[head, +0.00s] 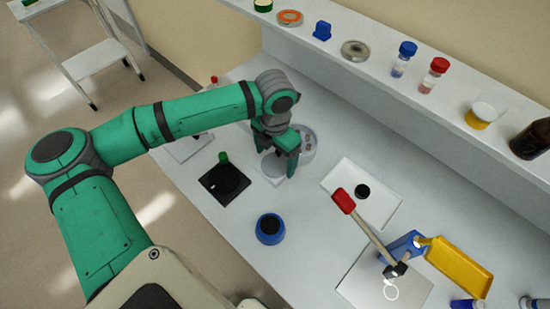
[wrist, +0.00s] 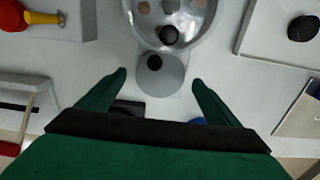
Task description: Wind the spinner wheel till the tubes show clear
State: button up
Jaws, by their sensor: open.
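The spinner shows in the wrist view as a round, pale grey bowl (wrist: 207,27) with several small round tube tops inside, some brownish, some grey. I cannot tell whether the tubes are clear. A black ball (wrist: 169,35) sits at the bowl's near edge. Next to it is a flat grey wheel (wrist: 163,85) with a small black knob (wrist: 154,61) near its far rim. My gripper (wrist: 160,78) is open and empty, its fingers on either side of the wheel. In the head view my gripper (head: 283,162) is over the wheel (head: 270,166), partly hiding it and the bowl (head: 308,143).
A black square plate with a disc (head: 224,183) and a blue pot (head: 269,229) stand near. To the right are a white tray (head: 385,208) with a black knob, a red-ended mallet (head: 369,232) and a yellow tray (head: 458,263). A shelf (head: 385,65) with bottles runs behind.

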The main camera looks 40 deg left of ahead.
jog(key=shift+f, duration=0.6)
jog(key=c, duration=1.1)
jog(key=shift+o, duration=0.4)
jog(key=m, duration=0.3)
jog(key=shift+w+m, duration=0.1)
jog(key=shift+m, duration=0.6)
jog(key=shift+d, duration=0.1)
jog(key=o, duration=1)
